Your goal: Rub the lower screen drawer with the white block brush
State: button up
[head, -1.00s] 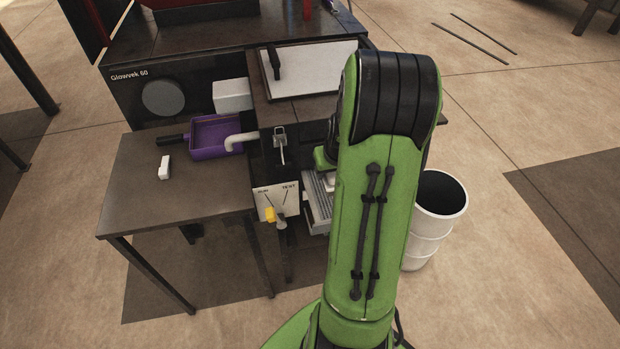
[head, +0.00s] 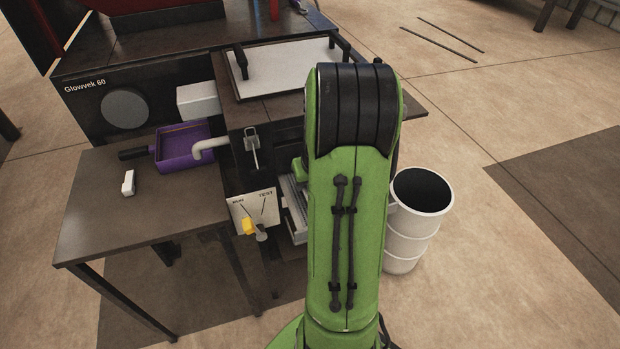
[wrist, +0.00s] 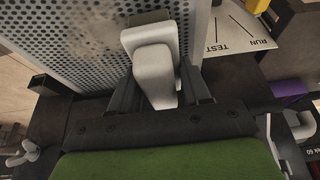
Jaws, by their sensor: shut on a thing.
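In the wrist view, my gripper (wrist: 157,82) is shut on the white block brush (wrist: 152,62). The brush lies over a grey perforated screen (wrist: 85,50), the lower screen drawer, which has a brownish smudge on its left part. I cannot tell whether the brush touches the screen. In the head view, the drawer (head: 294,208) sticks out low at the front of the machine, largely hidden behind my green arm. My gripper and the brush are hidden there.
A RUN/TEST panel with a yellow knob (head: 248,227) is left of the drawer. A side table (head: 110,221) holds a small white block (head: 128,183) and a purple tray (head: 185,150). A white bin (head: 412,222) stands right of my arm.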

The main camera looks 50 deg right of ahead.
jog(key=s+d, duration=0.2)
jog(key=d, duration=0.1)
jog(key=s+d+p, duration=0.1)
jog(key=s+d, duration=0.1)
jog(key=d, duration=0.2)
jog(key=s+d, duration=0.2)
jog(key=d, duration=0.1)
jog(key=shift+s+d+f, duration=0.1)
jog(key=shift+s+d, duration=0.1)
jog(key=shift+d, duration=0.1)
jog(key=shift+s+d, duration=0.1)
jog(key=shift+d, duration=0.05)
jog(key=shift+f, duration=0.15)
dwell(0.3)
jog(key=shift+f+b, duration=0.35)
jog(key=shift+b, duration=0.05)
jog(key=shift+f, duration=0.2)
jog(key=shift+w+a+f+b, duration=0.1)
jog(key=shift+w+a+b, duration=0.45)
jog(key=shift+a, duration=0.5)
jog(key=shift+w+a+b, duration=0.3)
jog(key=shift+w+a, duration=0.3)
jog(key=shift+a, duration=0.4)
